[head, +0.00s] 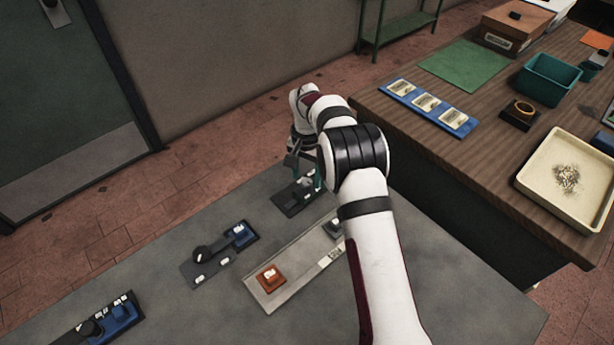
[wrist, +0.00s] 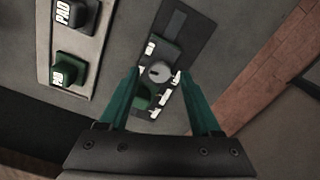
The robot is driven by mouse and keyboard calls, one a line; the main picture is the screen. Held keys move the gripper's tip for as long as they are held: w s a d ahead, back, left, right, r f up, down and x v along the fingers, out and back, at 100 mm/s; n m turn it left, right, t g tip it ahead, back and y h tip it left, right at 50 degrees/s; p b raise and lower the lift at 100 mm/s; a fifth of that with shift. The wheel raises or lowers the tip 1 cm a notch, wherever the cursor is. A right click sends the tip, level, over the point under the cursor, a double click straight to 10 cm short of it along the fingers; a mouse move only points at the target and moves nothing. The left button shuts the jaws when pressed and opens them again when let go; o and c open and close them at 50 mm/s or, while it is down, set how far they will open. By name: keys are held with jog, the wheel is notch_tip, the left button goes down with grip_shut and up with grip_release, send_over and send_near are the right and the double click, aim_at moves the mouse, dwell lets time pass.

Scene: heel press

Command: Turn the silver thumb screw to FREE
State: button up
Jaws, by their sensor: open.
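The silver thumb screw (wrist: 160,72) is a round grey knob on a dark plate (wrist: 187,48) in the wrist view. A dark mark on its top lies toward the left of the picture. Several small white labels surround it, too small to read. A dark green block (wrist: 146,97) is beside it on the plate. My gripper (wrist: 159,75) is open, with one green finger on each side of the knob in the picture; I cannot tell whether they touch it. In the head view my gripper (head: 306,172) is over the far plate (head: 290,203), and my arm partly hides it.
A grey rail (head: 296,274) nearby bears an orange-brown block (head: 269,278) and a dark block (head: 334,229). Two further fixtures with dark knobs (head: 201,253) (head: 89,328) are to the left. A wooden bench (head: 455,150) with trays stands right. Bare grey tabletop lies between the fixtures.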

jog(key=shift+f, duration=0.55)
grip_shut()
jog(key=shift+n, duration=0.3)
jog(key=n, duration=0.3)
jog(key=shift+n, duration=1.9)
grip_release()
